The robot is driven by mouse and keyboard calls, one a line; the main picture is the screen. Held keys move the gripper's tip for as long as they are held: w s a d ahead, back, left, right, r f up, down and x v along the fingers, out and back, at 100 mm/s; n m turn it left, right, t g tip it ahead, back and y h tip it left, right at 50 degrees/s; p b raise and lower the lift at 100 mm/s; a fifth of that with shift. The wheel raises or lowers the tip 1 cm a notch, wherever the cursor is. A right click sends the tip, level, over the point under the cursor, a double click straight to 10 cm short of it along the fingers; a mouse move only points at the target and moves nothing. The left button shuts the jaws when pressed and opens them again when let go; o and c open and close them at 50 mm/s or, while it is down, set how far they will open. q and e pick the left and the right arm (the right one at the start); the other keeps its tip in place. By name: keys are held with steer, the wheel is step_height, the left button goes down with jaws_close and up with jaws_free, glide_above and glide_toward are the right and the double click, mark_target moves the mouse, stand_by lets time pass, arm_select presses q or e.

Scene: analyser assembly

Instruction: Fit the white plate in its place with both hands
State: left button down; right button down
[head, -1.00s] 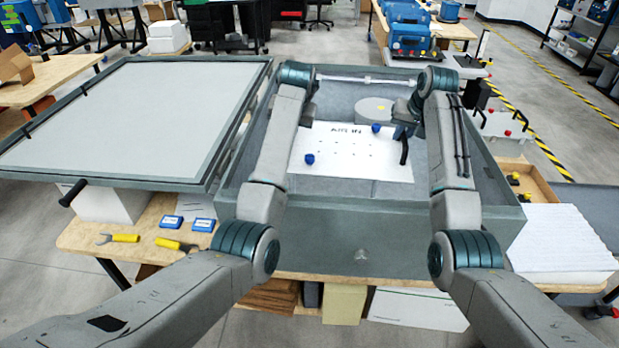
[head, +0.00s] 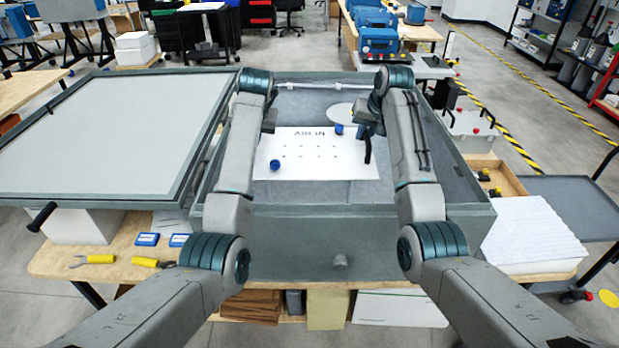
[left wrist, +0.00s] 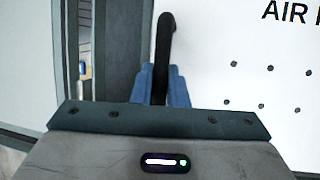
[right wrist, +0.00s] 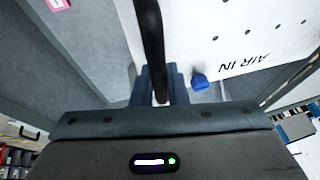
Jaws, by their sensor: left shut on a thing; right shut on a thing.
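The white plate (head: 315,165), marked AIR IN with rows of small holes, is inside the grey open box (head: 330,235). I cannot tell whether it rests or hangs. Two blue knobs (head: 275,165) (head: 339,128) are at it. My left gripper (left wrist: 162,88) is shut on the black handle (left wrist: 164,45) at the plate's left end; in the head view my arm mostly hides it. My right gripper (right wrist: 160,88) is shut on the other black handle (right wrist: 152,40), at the right end, which also shows in the head view (head: 367,150).
A round grey disc (head: 342,112) lies behind the plate in the box. A large framed lid (head: 110,135) lies open at the left. Yellow-handled tools (head: 98,259) and blue boxes (head: 147,239) lie on the bench. A white stack (head: 535,235) stands at the right.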

arm_select(q)
steer(key=shift+r, duration=0.5)
arm_select(e)
steer(key=shift+r, duration=0.5)
arm_select(q)
steer(key=shift+f, duration=0.1)
arm_select(e)
steer(key=shift+f, duration=0.1)
arm_select(q)
steer(key=shift+w+f, duration=0.1)
steer(key=shift+w, duration=0.05)
arm_select(e)
steer(key=shift+w+f, duration=0.1)
steer(key=shift+w, duration=0.05)
arm_select(q)
steer(key=shift+f, duration=0.2)
arm_select(e)
steer(key=shift+f, duration=0.15)
